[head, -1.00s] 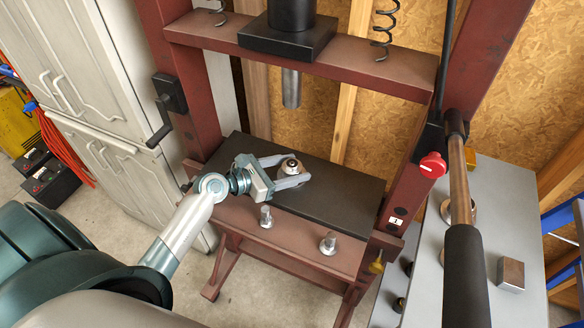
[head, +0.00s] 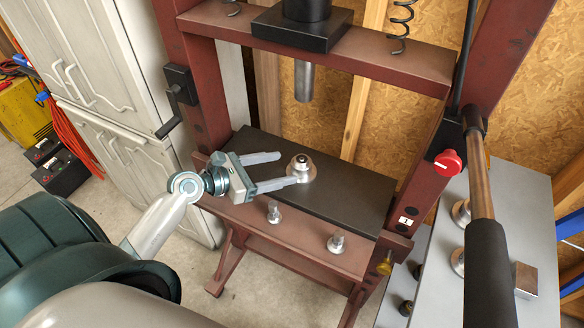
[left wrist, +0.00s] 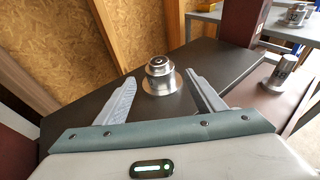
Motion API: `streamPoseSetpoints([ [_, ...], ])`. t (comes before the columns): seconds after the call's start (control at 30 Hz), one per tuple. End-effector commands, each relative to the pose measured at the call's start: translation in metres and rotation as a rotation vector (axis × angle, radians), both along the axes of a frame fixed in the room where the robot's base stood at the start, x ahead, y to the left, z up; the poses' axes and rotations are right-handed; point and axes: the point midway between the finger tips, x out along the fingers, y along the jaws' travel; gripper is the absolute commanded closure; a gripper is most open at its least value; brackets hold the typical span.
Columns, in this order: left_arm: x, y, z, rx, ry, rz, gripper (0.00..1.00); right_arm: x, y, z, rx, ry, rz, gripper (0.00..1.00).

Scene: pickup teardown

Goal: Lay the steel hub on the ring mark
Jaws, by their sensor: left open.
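The steel hub (head: 302,167), a round stepped piece with a wide flange, stands upright on the dark press bed (head: 345,205). It also shows in the left wrist view (left wrist: 160,78), just beyond and between the fingertips. My left gripper (head: 288,168) is open, to the left of the hub, with its two fingers pointing at it. The lower finger's tip looks close to the flange; I cannot tell if it touches. I cannot make out a ring mark; the hub may cover it. My right gripper is not in view.
The press ram (head: 304,82) hangs above the bed. The press handle (head: 482,250) slants down at the right, before a grey bench with a steel block (head: 525,280). Red uprights flank the bed.

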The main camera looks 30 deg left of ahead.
Motion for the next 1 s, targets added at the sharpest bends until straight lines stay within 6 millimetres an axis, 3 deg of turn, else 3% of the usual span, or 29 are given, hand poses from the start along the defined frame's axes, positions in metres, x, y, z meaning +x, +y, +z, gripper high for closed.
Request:
streamPoseSetpoints([
  [0.17,-0.023,0.013,0.006,0.002,0.001,0.0,0.37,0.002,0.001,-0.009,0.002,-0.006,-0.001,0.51],
  [0.33,-0.033,0.019,0.011,0.001,0.0,-0.001,0.37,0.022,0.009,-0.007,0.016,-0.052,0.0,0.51],
  [0.53,-0.036,0.021,0.014,0.001,0.0,-0.001,0.37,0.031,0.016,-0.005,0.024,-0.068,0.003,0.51],
  [1.0,-0.036,0.021,0.013,0.0,0.0,-0.001,0.37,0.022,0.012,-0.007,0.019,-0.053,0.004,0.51],
])
